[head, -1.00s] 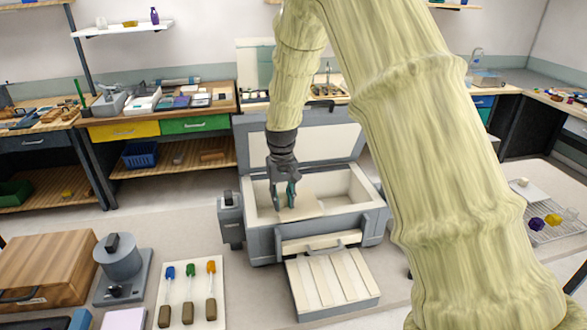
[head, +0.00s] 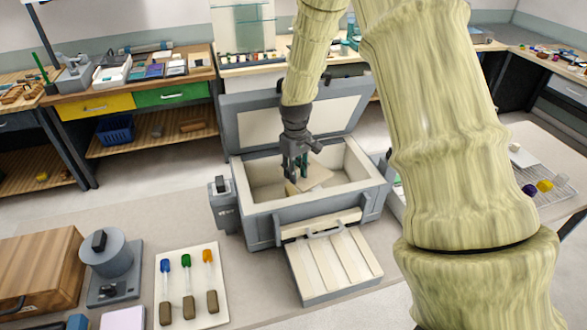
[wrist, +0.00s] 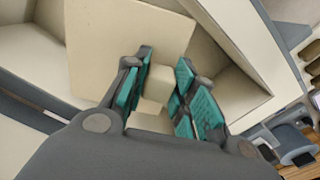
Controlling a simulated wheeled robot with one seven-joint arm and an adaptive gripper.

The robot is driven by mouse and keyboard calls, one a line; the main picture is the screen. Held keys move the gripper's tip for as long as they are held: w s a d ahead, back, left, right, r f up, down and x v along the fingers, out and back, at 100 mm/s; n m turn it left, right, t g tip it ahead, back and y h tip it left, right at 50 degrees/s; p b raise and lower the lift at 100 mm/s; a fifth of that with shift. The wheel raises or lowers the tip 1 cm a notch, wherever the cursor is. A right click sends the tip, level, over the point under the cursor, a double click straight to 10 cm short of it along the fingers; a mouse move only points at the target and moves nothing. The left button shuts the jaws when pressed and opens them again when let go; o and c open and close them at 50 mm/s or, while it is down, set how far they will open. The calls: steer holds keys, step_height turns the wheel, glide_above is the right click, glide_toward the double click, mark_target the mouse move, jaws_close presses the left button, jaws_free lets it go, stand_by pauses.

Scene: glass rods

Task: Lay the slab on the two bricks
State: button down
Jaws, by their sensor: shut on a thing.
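The slab (head: 317,177) is a flat cream plate inside the open grey kiln (head: 262,221), and it looks tilted in the head view. In the wrist view the slab (wrist: 115,45) is close up, under the fingers. My gripper (head: 296,178) reaches down into the kiln. Its teal-padded fingers (wrist: 160,92) are shut on a small cream block that appears to be part of the slab. A small yellowish piece (head: 291,188) shows below the fingers; it may be a brick. I cannot make out two bricks; the front wall and the slab hide part of the kiln floor.
The raised lid (head: 312,106) stands behind the kiln and walls rise around my gripper. A control box (head: 222,203) is on its left side. A slatted ledge (head: 335,268) is in front. A tray of tools (head: 192,288) lies left on the table.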

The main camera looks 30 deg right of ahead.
mark_target(296, 186)
steer(key=shift+s+d+f+b, duration=0.1)
steer(key=shift+d+f+b, duration=0.05)
steer(key=shift+f+b, duration=2.15)
steer(key=shift+f, duration=0.95)
steer(key=shift+f, duration=0.55)
steer(key=c, duration=1.1)
jaws_free()
step_height(296, 186, up, 11)
steer(key=shift+r, duration=0.45)
